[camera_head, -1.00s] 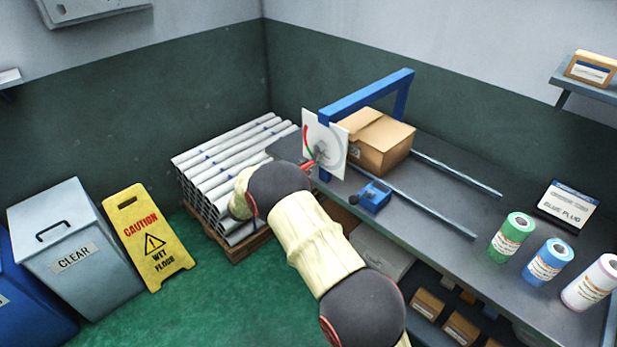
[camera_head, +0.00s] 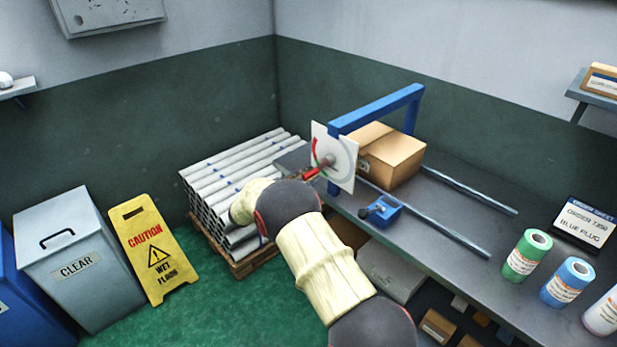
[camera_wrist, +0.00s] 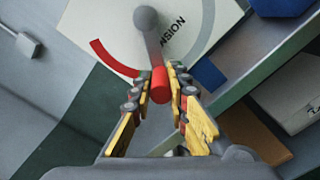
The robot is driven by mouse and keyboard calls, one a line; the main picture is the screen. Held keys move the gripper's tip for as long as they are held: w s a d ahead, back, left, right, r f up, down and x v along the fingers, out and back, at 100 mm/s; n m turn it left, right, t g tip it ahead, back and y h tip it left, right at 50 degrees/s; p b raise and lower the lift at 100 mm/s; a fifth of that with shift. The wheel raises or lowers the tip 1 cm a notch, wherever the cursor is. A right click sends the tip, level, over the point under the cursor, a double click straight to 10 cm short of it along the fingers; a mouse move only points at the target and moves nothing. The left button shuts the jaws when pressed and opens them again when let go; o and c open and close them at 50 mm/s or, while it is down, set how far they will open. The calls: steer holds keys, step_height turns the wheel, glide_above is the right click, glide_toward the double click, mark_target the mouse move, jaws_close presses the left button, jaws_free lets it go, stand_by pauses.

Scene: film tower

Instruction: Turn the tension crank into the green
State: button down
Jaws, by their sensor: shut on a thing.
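The tension dial is a white plate (camera_head: 344,150) fixed to the blue frame at the near end of the bench. The wrist view shows the plate (camera_wrist: 100,28) with part of a "TENSION" label, a red arc at left and a grey arc at right. My gripper (camera_wrist: 160,78) is shut on this handle, one finger on each side. In the head view the red handle (camera_head: 312,174) shows, but my arm hides most of the gripper.
A cardboard box (camera_head: 392,160) and a blue clamp block (camera_head: 382,210) sit on the grey bench (camera_head: 455,205) beside the dial. Stacked metal tubes (camera_head: 235,170) stand behind my arm. A yellow wet-floor sign (camera_head: 152,250) and bins stand at left on open green floor.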

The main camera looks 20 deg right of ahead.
steer(key=c, duration=1.8)
jaws_free()
steer(key=shift+o, duration=0.6)
steer(key=shift+s+f, duration=0.1)
steer(key=shift+a, duration=0.1)
